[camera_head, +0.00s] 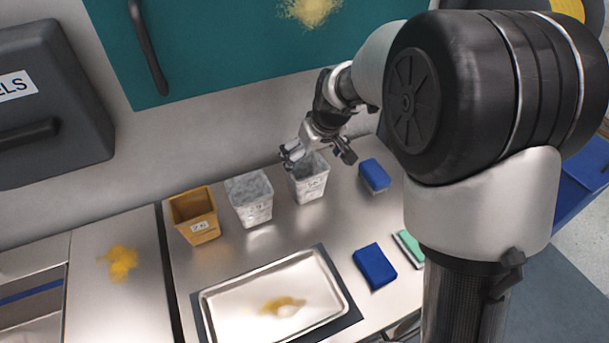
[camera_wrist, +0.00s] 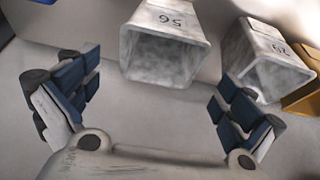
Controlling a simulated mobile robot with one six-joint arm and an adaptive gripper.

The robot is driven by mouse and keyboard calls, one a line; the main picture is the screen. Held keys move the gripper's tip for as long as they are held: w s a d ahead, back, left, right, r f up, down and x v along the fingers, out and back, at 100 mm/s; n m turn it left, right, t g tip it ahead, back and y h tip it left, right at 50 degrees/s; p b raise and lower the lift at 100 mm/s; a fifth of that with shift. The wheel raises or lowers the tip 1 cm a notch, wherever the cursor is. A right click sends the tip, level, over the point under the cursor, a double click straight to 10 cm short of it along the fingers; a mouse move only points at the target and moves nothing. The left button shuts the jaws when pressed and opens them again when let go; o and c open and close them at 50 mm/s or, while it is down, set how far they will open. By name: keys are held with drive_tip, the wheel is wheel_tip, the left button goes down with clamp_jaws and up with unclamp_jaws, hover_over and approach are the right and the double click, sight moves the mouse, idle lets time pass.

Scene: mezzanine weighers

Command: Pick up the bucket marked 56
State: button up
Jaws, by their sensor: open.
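The bucket marked 56 is the rightmost of three buckets on the steel counter in the head view (camera_head: 309,187). It is grey-white, mottled and square-mouthed, and stands upright. In the wrist view the bucket (camera_wrist: 165,55) sits at the top middle with its 56 upside down. My gripper (camera_head: 318,156) is over the back of this bucket's mouth and hides part of its rim. In the wrist view my gripper (camera_wrist: 155,95) has its fingers wide apart, with nothing between them. The bucket lies beyond the fingers; I cannot tell the exact gap.
A similar grey bucket (camera_head: 250,200) stands to the left, then an orange one (camera_head: 195,218). A steel tray (camera_head: 325,308) lies in front. Blue blocks (camera_head: 374,175) (camera_head: 375,267) lie to the right. A wall is close behind; a teal cabinet (camera_head: 220,45) hangs above.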

sight(305, 166)
drive_tip(key=b+x, duration=0.2)
drive_tip(key=x, duration=0.5)
drive_tip(key=shift+w+a+f, duration=0.15)
drive_tip(key=shift+w+a, duration=0.05)
drive_tip(key=shift+c, duration=0.2)
drive_tip(key=c, duration=1.3)
